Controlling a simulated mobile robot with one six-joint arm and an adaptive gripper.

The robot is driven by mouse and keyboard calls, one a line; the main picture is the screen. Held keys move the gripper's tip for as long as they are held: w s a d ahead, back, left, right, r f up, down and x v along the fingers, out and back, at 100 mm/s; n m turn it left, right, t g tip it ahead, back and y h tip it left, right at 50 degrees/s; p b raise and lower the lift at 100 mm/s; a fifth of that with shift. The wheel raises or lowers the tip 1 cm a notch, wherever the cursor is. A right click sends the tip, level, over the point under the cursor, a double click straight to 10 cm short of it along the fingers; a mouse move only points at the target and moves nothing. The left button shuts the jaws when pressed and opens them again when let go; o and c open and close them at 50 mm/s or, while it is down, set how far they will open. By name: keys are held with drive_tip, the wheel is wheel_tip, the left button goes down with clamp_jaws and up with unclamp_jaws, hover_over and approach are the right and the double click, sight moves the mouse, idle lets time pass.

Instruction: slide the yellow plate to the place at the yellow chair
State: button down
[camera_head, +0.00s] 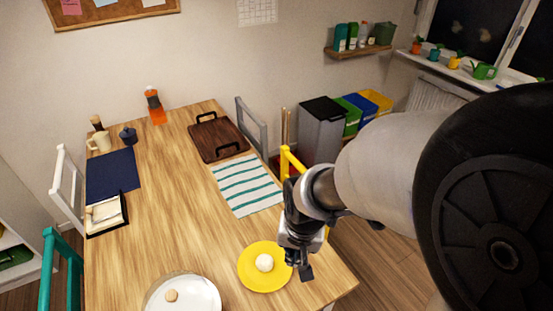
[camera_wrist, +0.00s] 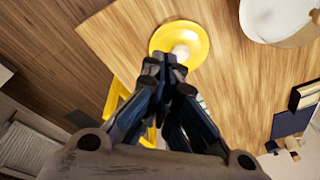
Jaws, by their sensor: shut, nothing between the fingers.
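The yellow plate (camera_head: 255,282) lies on the near right part of the table with a pale round bun (camera_head: 264,262) on it. The plate also shows in the wrist view (camera_wrist: 163,37). The yellow chair (camera_head: 287,160) is at the table's right side, partly hidden behind my arm; in the wrist view its yellow frame (camera_wrist: 116,95) is left of my fingers. My gripper (camera_head: 303,270) is shut and empty at the plate's right edge, on the chair's side. In the wrist view the fingertips (camera_wrist: 165,62) overlap the plate's rim; I cannot tell whether they touch it.
A white plate (camera_head: 205,292) with a bun is left of the yellow plate at the near edge. A striped cloth (camera_head: 245,187) lies beyond, with a dark tray (camera_head: 216,137) behind it. A navy mat (camera_head: 112,175) is at the left. The table's middle (camera_head: 180,220) is bare.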

drive_tip(key=g, duration=0.1)
hover_over(267, 305)
drive_tip(key=d, duration=0.3)
wheel_tip(267, 305, down, 9)
drive_tip(key=shift+m+g+h, duration=0.3)
drive_tip(key=shift+m+g, duration=0.1)
drive_tip(key=shift+m, duration=0.2)
drive_tip(key=s+a+f, duration=0.1)
drive_tip(key=f, duration=0.6)
drive_tip(key=s+a+f+b, duration=0.1)
drive_tip(key=f, duration=0.6)
drive_tip(key=s+a+f, duration=0.1)
drive_tip(key=a+f, duration=0.1)
drive_tip(key=f, duration=0.6)
drive_tip(key=shift+s+b, duration=0.3)
drive_tip(key=shift+b, duration=0.05)
drive_tip(key=w, duration=0.3)
drive_tip(key=shift+w+d+r, duration=0.25)
drive_tip(key=shift+d, duration=0.15)
drive_tip(key=shift+w+r, duration=0.1)
drive_tip(key=shift+w, duration=0.1)
drive_tip(key=shift+w, duration=0.15)
